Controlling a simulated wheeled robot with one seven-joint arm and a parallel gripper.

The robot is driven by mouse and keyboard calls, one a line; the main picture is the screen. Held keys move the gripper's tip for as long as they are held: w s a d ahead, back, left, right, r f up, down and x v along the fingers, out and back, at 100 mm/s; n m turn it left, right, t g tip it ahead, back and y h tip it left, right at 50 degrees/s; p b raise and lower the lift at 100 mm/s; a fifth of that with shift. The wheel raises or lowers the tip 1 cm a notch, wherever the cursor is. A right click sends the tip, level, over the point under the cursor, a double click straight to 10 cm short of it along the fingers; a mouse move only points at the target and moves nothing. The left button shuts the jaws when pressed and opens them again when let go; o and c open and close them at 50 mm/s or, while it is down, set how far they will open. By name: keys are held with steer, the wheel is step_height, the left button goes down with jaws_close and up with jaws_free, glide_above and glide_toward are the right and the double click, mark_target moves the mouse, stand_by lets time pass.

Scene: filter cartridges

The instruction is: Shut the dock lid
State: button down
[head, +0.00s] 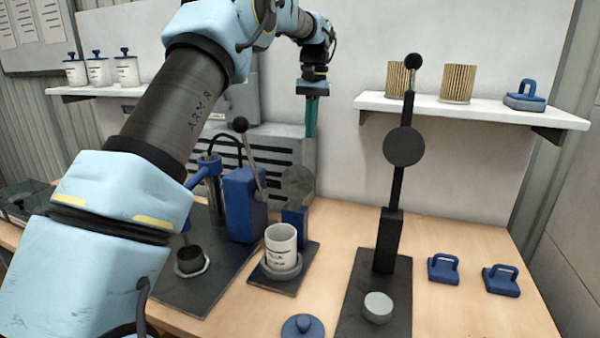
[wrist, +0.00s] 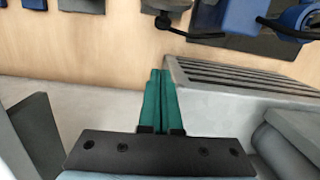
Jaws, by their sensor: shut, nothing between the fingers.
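The dock (head: 283,275) is a dark base plate on the table, with a white cup-shaped cartridge (head: 280,245) standing upright in its round seat. Behind the cartridge is a blue post (head: 295,226). The round grey dock lid (head: 298,182) stands up above this post, open and clear of the cartridge. My gripper (head: 311,132) hangs fingers down, high above the back of the table, above and behind the lid in the picture. Its green fingers (wrist: 160,98) are together and empty in the wrist view.
A grey vented box (head: 262,150) stands behind the dock; it also shows beside my fingers (wrist: 235,95). A tall black lever press (head: 390,240) stands right of the dock. Left is a blue pump unit (head: 240,205). Blue handled caps (head: 443,268) lie right. A shelf (head: 470,110) holds pleated filters.

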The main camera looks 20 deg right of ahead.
steer(key=s+a+f+p, duration=0.3)
steer(key=f, duration=0.6)
stand_by(0.4)
steer(key=shift+a+r, duration=0.1)
